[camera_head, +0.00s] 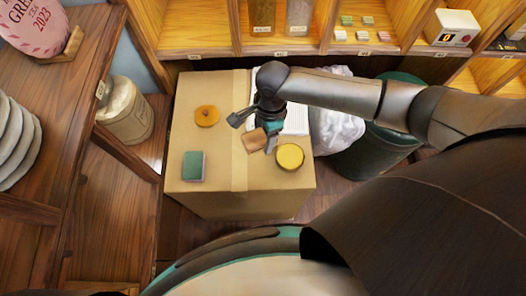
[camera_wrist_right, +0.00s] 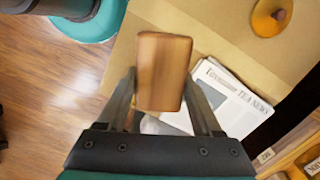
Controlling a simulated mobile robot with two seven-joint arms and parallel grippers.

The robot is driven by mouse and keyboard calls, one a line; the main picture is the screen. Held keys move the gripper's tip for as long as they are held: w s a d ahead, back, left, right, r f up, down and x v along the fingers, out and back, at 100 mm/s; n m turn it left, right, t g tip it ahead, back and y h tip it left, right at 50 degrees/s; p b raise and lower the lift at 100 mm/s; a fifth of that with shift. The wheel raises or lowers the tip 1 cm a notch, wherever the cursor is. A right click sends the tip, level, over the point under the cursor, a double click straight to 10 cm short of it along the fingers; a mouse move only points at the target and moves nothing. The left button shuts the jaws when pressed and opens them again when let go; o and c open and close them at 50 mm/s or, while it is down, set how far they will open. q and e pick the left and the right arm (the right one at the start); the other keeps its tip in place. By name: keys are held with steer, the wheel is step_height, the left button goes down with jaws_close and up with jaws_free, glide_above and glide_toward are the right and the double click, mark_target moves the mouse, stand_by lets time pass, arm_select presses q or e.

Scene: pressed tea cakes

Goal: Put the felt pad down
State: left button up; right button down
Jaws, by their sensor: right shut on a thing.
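The felt pad (camera_head: 253,142) looks like a small brown rectangular block with a wood-like face. My right gripper (camera_head: 258,134) is shut on it and holds it over the cardboard box (camera_head: 215,205). In the right wrist view the pad (camera_wrist_right: 163,70) sits between the two fingers of the gripper (camera_wrist_right: 160,100), its broad face toward the camera. The size of the gap between the pad and the box top is hard to tell. My left gripper is not in view.
On the box are an orange knobbed disc (camera_head: 207,116), a green block (camera_head: 194,166), a round yellow thing (camera_head: 290,156) and a newspaper (camera_head: 297,118). Bare cardboard shows at front centre. A dark green bin (camera_head: 365,155) stands right; shelves (camera_head: 200,30) line the back.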

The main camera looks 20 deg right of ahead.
step_height(320, 180, down, 8)
steer(key=b, duration=0.2)
steer(key=shift+f+b, duration=0.15)
steer(key=shift+b, duration=0.25)
steer(key=shift+f, duration=0.1)
steer(key=shift+f, duration=0.6)
steer(key=shift+c, duration=0.2)
jaws_free()
steer(key=r+p, duration=0.1)
steer(key=r, duration=0.3)
steer(key=r+p, duration=0.2)
steer(key=r, duration=0.2)
steer(key=d+r+p, duration=0.1)
steer(key=r, duration=0.4)
steer(key=shift+w+d+r, duration=0.1)
